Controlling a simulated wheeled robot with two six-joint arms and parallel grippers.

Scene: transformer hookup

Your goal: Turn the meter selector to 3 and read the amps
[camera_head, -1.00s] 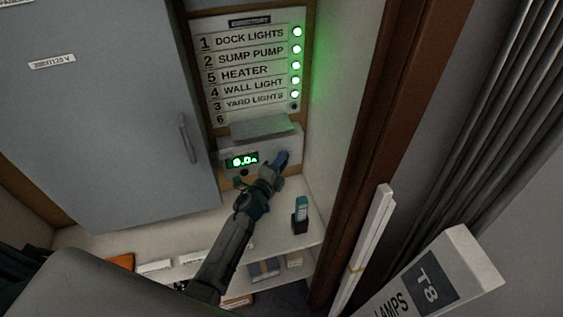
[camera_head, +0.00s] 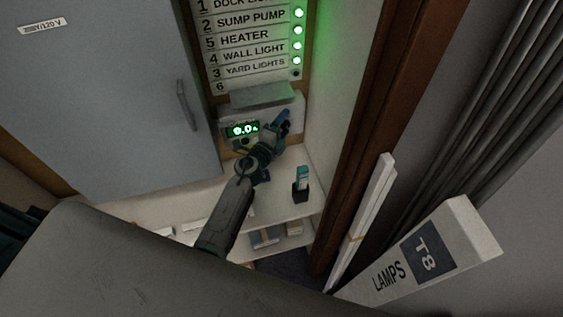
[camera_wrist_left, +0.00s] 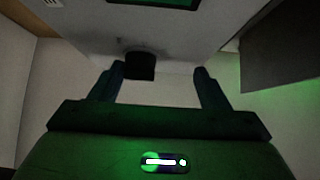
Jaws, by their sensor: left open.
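The meter (camera_head: 289,106) is a pale box on the cabinet's back wall, below the circuit list. Its green display (camera_head: 242,130) appears to read 0.0 A. The dark selector knob (camera_wrist_left: 140,66) shows in the left wrist view below the edge of the display; its pointer and number marks cannot be made out. My left gripper (camera_head: 264,132) is in front of the meter, lower right of the display. In the left wrist view my left gripper (camera_wrist_left: 160,78) is open, with the knob ahead between its fingers, nearer the left one. My right gripper is out of view.
The circuit list (camera_head: 250,45) has green lamps; its number 3 row is YARD LIGHTS. A grey cabinet (camera_head: 100,100) stands left. A small holder (camera_head: 300,192) with a teal item sits on the shelf. A wooden post (camera_head: 372,110) and LAMPS T8 box (camera_head: 430,260) stand right.

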